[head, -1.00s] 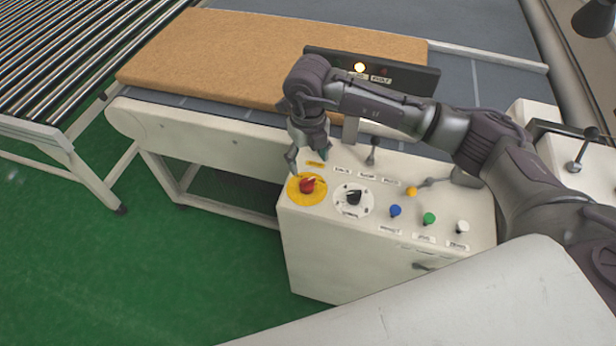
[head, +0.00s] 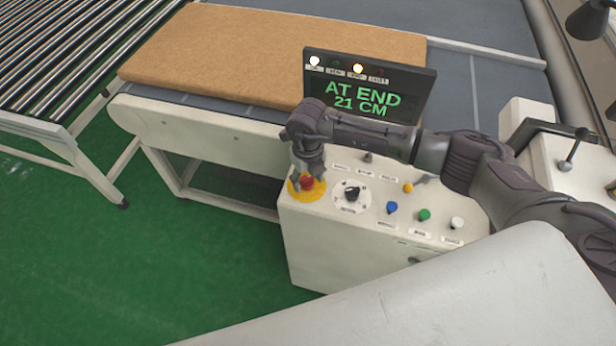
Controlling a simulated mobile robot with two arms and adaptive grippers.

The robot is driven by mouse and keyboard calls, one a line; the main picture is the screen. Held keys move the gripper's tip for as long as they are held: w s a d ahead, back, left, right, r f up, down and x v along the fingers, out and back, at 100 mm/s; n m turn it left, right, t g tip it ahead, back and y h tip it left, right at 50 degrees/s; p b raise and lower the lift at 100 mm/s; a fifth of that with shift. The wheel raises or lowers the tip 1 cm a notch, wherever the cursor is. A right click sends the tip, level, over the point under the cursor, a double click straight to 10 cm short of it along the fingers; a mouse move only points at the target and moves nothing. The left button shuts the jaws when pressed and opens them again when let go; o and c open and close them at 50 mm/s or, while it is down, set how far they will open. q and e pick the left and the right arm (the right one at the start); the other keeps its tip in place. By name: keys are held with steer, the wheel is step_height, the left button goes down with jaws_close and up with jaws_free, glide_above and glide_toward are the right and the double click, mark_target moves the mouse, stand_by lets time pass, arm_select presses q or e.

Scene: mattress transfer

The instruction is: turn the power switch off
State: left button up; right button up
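The control box (head: 330,250) stands beside the conveyor. On its top left corner a red knob (head: 307,183) sits on a yellow disc (head: 296,196). A black rotary selector (head: 351,194) on a white dial is just right of it. My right gripper (head: 308,178) points down over the yellow disc, with its fingers on either side of the red knob. The fingers partly hide the knob, and I cannot tell whether they press on it. The display panel (head: 370,100) behind is lit and reads "AT END 21 CM". My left gripper is not in view.
Blue (head: 392,208), green (head: 424,215), white (head: 457,223) and yellow (head: 408,187) buttons sit to the right on the box. A brown mattress (head: 250,55) lies on the conveyor (head: 190,135). A roller table (head: 60,60) is at left. Green floor (head: 150,270) is clear.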

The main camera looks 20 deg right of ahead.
steer(key=c, duration=0.7)
steer(key=shift+w+f+n+b, duration=0.15)
steer(key=shift+n+b, duration=0.45)
steer(key=shift+b, duration=0.3)
steer(key=n+b, duration=0.7)
steer(key=b, duration=0.2)
steer(key=n+b, duration=0.6)
steer(key=b, duration=0.3)
steer(key=shift+w+n, duration=0.2)
steer(key=shift+n, duration=0.2)
steer(key=shift+r+n+b, duration=0.2)
steer(key=shift+n+b, duration=1.3)
steer(key=shift+b, duration=0.1)
steer(key=o, duration=1.2)
steer(key=shift+c, duration=0.2)
